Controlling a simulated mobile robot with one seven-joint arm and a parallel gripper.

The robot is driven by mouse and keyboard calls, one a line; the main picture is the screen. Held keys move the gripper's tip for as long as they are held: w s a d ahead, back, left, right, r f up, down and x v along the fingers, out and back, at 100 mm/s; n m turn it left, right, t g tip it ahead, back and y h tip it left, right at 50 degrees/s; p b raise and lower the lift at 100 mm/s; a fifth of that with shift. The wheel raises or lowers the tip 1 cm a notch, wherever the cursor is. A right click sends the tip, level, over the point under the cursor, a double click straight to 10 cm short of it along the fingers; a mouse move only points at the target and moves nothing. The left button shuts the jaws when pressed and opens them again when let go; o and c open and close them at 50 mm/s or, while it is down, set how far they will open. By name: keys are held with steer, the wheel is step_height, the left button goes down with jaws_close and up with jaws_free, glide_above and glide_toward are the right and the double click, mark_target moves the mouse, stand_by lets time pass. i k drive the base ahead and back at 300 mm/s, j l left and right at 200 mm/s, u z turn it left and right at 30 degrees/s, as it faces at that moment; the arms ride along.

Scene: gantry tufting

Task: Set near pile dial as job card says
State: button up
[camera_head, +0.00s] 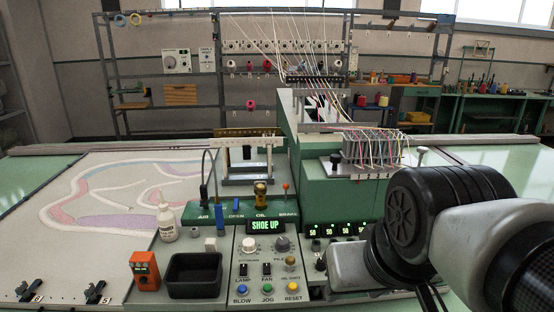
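The green control console carries a white knob (249,244) and a dark knob (282,243) side by side below a lit "SHOE UP" display (265,225). The lettering under the dark knob is too small to read surely. A row of small green number displays (338,231) on the machine front seems to read 50 each. Small dark knobs (320,263) sit below it, partly behind my arm. I cannot tell which of these is the near pile dial. No readable job card shows. My arm fills the lower right; my gripper's fingers do not show.
An orange box (145,270), a black tray (194,275) and a white bottle (166,222) stand left of the console. Blue, green and yellow buttons (267,289) line its front. A thread block (372,150) stands behind my arm. A patterned tufted cloth (110,205) lies left.

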mark_target(282, 245)
steer(key=l+z, duration=0.5)
steer(key=l, duration=0.45)
steer(key=k, duration=0.65)
steer(key=i+j, duration=0.15)
steer(key=i, duration=0.35)
